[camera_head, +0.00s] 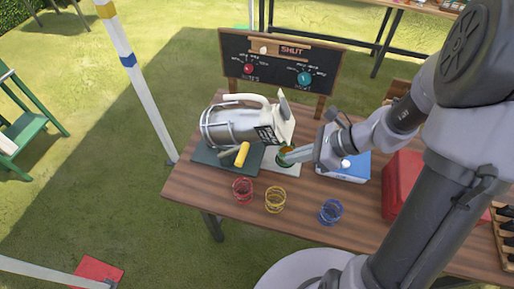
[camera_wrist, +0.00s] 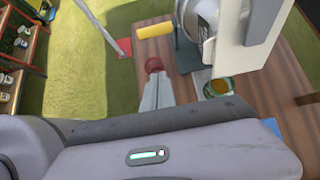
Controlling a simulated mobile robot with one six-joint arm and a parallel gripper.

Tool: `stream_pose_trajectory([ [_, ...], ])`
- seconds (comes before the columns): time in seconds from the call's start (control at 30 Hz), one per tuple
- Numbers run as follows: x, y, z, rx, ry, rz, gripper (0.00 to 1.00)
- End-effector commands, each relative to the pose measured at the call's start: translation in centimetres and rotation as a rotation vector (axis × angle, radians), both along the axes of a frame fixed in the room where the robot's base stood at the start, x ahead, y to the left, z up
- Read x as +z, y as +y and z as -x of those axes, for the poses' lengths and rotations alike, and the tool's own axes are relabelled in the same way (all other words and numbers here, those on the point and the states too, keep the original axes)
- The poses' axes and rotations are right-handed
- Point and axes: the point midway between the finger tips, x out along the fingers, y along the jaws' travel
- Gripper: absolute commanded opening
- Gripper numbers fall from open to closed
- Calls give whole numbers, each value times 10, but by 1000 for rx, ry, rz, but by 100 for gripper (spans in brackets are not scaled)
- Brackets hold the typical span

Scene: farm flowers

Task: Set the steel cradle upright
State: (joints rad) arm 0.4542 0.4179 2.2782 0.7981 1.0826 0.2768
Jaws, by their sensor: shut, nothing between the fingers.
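The steel cradle (camera_head: 222,125) appears as banded metal around a large jug (camera_head: 277,122) with a white handle, over a dark green base (camera_head: 208,157). The jug lies on its side, its white end to the right. A yellow grip (camera_head: 242,154) sticks out low at the front, and it also shows in the wrist view (camera_wrist: 154,31). My gripper (camera_head: 286,160) is shut and empty, right of the yellow grip and apart from it. A green-rimmed cup with orange contents (camera_wrist: 220,87) stands beside my fingers (camera_wrist: 154,72); in the head view they partly hide it.
Red (camera_head: 243,189), yellow (camera_head: 275,200) and blue (camera_head: 330,212) wire rings stand along the table's front. A blue box (camera_head: 350,170) and a red box (camera_head: 402,185) stand to the right. A dark board with dials (camera_head: 278,66) stands behind. A white post (camera_head: 140,85) rises at left.

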Motion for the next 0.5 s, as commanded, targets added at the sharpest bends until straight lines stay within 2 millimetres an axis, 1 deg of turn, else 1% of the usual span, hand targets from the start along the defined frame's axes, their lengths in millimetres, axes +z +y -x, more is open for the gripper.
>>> stream_pose_trajectory([
  [0.07, -1, 1, 0, 1, 0, 0, 0],
  [0.17, -9, 8, -2, 4, 0, 1, 0],
  [0.5, -63, 56, -19, 7, 1, 2, 0],
])
